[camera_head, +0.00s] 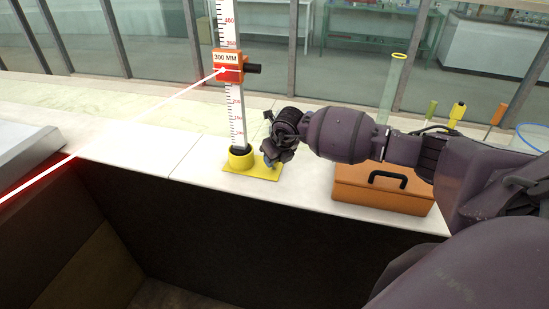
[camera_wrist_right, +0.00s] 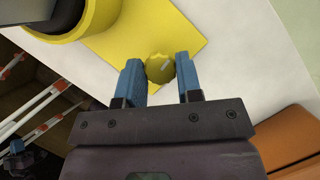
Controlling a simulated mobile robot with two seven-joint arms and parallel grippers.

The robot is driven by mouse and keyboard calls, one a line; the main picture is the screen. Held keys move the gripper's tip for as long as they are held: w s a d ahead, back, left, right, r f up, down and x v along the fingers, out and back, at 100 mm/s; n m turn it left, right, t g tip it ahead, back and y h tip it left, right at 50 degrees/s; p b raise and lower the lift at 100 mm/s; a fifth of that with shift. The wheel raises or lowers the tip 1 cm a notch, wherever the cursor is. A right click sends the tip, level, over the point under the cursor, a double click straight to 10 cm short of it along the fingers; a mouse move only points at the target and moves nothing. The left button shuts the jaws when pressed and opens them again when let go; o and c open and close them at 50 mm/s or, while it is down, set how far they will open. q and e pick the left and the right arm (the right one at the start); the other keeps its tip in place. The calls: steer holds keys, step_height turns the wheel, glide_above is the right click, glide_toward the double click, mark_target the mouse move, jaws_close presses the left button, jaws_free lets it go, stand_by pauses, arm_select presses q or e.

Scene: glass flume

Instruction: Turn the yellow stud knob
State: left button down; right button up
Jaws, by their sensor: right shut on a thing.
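The yellow stud knob (camera_wrist_right: 160,68) is a small scalloped knob with a pale mark on its top. It stands at the yellow base plate (camera_head: 260,172) of a graduated post. My right gripper (camera_wrist_right: 160,73) has its blue fingers on either side of the knob and is shut on it. In the head view my right gripper (camera_head: 270,163) reaches down at the right part of the base plate, and the knob is hidden there.
The scale post (camera_head: 237,115) rises beside my right gripper, carrying an orange slider (camera_head: 228,68) marked 300 MM. A red beam meets the slider from the left. An orange toolbox (camera_head: 375,195) sits under my right arm. White counter (camera_head: 135,145) is clear to the left.

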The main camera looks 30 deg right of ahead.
steer(key=o, duration=0.9)
steer(key=shift+o, duration=0.2)
steer(key=b+v, duration=0.1)
steer(key=v, duration=0.9)
steer(key=shift+r, duration=0.4)
steer(key=shift+s, duration=0.15)
